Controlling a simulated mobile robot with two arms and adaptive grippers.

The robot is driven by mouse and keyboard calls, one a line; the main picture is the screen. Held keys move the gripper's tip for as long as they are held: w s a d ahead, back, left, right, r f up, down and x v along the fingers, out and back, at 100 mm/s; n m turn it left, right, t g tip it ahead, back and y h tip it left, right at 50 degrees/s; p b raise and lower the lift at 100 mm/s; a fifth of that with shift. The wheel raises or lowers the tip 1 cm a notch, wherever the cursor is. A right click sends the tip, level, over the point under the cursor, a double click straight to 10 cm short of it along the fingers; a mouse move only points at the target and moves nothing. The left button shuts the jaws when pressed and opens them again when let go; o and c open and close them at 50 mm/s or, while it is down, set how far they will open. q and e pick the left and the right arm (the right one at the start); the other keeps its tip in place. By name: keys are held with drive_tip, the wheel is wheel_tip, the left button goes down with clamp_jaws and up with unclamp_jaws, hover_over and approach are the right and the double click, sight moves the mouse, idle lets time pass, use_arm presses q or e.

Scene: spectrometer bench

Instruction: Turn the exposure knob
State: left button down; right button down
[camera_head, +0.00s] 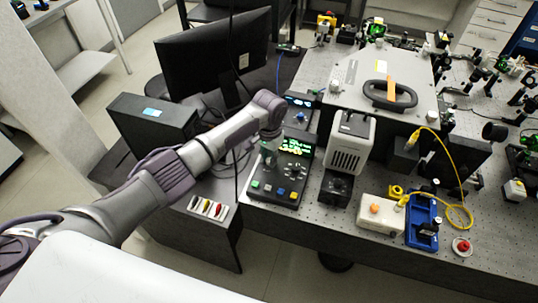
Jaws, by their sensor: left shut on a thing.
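A dark control box (290,192) lies on the near left part of the perforated bench. It has a lit green and yellow display (296,147) and a row of coloured buttons along its front. My left gripper (268,160) points down onto the box's face, just left of the display. It is shut on what appears to be the exposure knob, which the fingers mostly hide. I cannot tell how far the knob is turned. My right gripper is not in view.
A second panel with a blue display (298,100) sits behind the box. A white vented unit (350,145) stands close on the right. A white box (381,213), a blue tray (421,220) and a yellow cable (440,140) lie further right. A black monitor (213,55) stands behind my arm.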

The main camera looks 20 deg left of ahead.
sight(269, 159)
use_arm(q)
drive_tip(key=shift+w+r, duration=0.1)
idle(0.3)
drive_tip(key=c, duration=1)
unclamp_jaws()
wheel_tip(269, 159, up, 12)
drive_tip(key=shift+f, duration=0.1)
